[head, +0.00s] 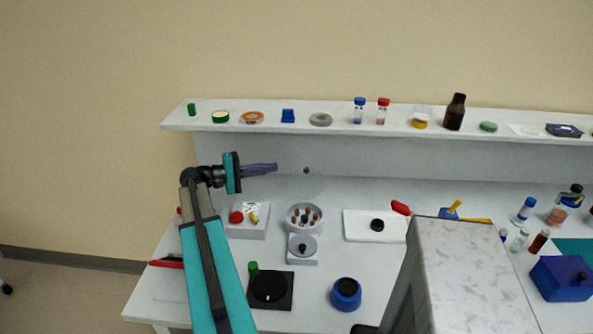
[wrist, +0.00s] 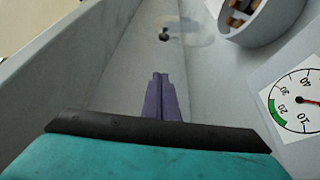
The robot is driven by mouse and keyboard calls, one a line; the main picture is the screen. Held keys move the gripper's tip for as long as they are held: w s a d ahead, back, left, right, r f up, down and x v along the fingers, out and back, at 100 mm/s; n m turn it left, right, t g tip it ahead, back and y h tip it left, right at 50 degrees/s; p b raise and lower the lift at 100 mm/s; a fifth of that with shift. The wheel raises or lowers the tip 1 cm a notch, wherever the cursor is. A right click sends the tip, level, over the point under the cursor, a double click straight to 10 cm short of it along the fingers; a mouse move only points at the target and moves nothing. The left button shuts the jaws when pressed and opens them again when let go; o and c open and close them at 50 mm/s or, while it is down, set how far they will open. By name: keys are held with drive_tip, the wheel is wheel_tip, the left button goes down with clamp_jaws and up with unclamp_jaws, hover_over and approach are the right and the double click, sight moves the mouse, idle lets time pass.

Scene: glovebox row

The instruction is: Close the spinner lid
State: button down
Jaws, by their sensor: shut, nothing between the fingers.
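The spinner's grey round bowl (head: 292,224) stands on the bench with several brown-topped tubes inside. It also shows at the top right of the wrist view (wrist: 262,32). Its clear lid (head: 318,185) stands raised behind the bowl, with a dark knob near its middle. The lid shows faintly in the wrist view (wrist: 190,27), with its knob left of the bowl. My gripper (head: 276,168), with purple fingers, is shut and empty, left of the lid and apart from it in the head view. In the wrist view its fingertips (wrist: 160,75) point toward the knob.
A white box (head: 263,228) with a red button and a gauge stands left of the bowl. A balance-like grey unit (head: 302,258) is in front. A shelf (head: 270,125) with several small items runs above the bench. A white board (head: 358,232) lies to the right.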

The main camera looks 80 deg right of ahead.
sight(296, 170)
drive_tip(key=shift+s, duration=0.1)
drive_tip(key=r+p+x, duration=0.1)
drive_tip(key=p+x, duration=0.3)
drive_tip(key=x, duration=0.6)
drive_tip(key=shift+s+a+f+p, duration=0.15)
drive_tip(key=shift+a+p, duration=0.2)
drive_tip(key=shift+a, duration=0.6)
drive_tip(key=shift+s+a+p, duration=0.15)
drive_tip(key=shift+a+p, duration=0.15)
drive_tip(key=shift+a, duration=0.7)
drive_tip(key=shift+a, duration=0.15)
drive_tip(key=shift+a+m+b, duration=0.1)
drive_tip(key=shift+m+b, duration=0.2)
drive_tip(key=shift+b, duration=0.6)
